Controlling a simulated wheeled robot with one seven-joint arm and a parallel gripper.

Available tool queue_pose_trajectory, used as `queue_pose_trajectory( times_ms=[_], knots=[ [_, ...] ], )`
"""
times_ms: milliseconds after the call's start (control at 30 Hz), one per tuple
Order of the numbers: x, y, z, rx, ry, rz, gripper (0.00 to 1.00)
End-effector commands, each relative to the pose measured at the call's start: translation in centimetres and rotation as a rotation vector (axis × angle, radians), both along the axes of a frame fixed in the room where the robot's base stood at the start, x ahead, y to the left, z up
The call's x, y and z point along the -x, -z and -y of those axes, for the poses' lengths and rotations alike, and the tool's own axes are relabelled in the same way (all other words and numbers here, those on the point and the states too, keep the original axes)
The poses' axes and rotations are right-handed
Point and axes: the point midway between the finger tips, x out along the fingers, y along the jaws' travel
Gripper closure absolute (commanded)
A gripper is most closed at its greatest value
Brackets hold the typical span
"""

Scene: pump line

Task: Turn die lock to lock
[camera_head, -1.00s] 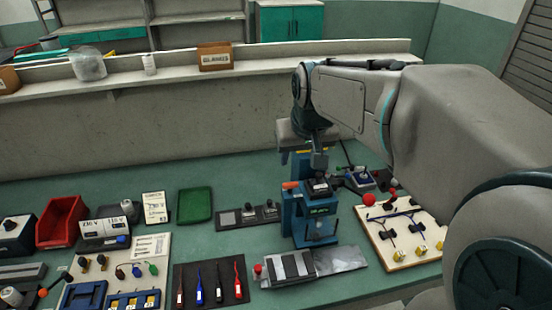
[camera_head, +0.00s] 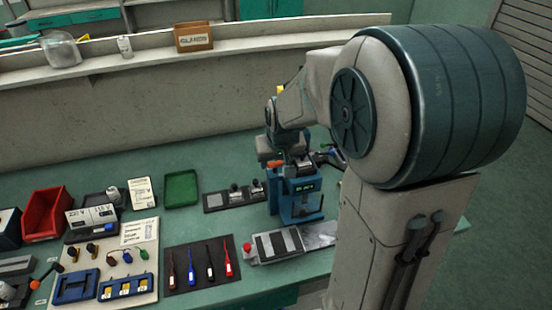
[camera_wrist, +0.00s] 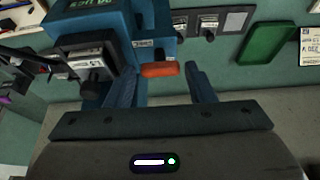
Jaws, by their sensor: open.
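The blue press (camera_head: 294,206) stands on the green bench in the head view. An orange lever (camera_head: 275,163), which looks like the die lock, sticks out at its upper left. In the wrist view the lever (camera_wrist: 160,69) lies crosswise, with a small label on the blue body (camera_wrist: 115,22) behind it. My gripper (camera_wrist: 159,72) is open, one finger on each side of the lever. I cannot tell whether either finger touches it. In the head view my arm's wrist covers part of the press top.
A black-knobbed block (camera_wrist: 88,72) sits close beside the left finger. A grey plate with knobs (camera_head: 234,196) and a green tray (camera_head: 181,188) lie left of the press. A grey fixture with a red knob (camera_head: 279,244) lies in front. My arm hides the right side.

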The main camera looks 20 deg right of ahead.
Motion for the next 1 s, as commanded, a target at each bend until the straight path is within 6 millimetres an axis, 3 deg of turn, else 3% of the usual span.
queue_pose_trajectory(
  times_ms=[167,267,300,667,1000],
  knots=[
    [0.01,0.00,0.00,0.000,0.000,0.000,0.51],
    [0.01,-0.01,0.00,0.000,0.000,0.000,0.79],
    [0.01,-0.01,0.00,0.000,0.000,0.000,0.83],
    [0.02,0.06,-0.03,0.001,0.033,0.000,0.83],
    [-0.05,0.27,-0.27,0.001,0.217,0.002,0.83]
  ],
)
